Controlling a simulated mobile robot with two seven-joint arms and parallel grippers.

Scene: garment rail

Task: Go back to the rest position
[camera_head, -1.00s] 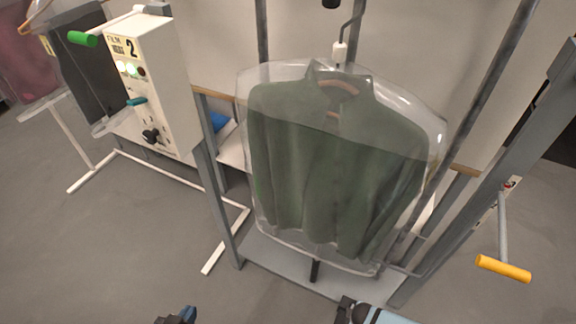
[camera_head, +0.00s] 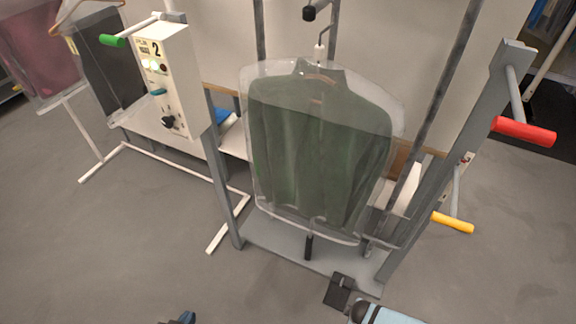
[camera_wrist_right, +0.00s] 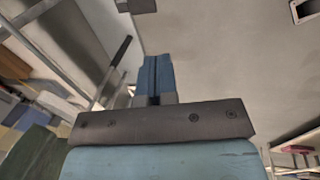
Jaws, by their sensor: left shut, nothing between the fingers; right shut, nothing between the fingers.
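My left gripper (camera_head: 182,318) shows only as dark and blue tips at the bottom edge of the head view. It is over bare floor with nothing seen in it. My right gripper (camera_wrist_right: 155,70) shows in the right wrist view with its blue fingers together and empty. In the head view only a light-blue part of my right arm shows at the bottom, right of centre. The green garment (camera_head: 305,150) hangs in a clear cover on the grey frame (camera_head: 290,242), apart from both grippers.
A white control box (camera_head: 170,85) marked 2 has a green handle (camera_head: 113,41). A red handle (camera_head: 524,131) and a yellow handle (camera_head: 453,222) stick out at the right. A black plate (camera_head: 339,292) is at the frame's base. A white rail (camera_head: 175,180) stands left. Floor (camera_head: 110,260) is clear at the front left.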

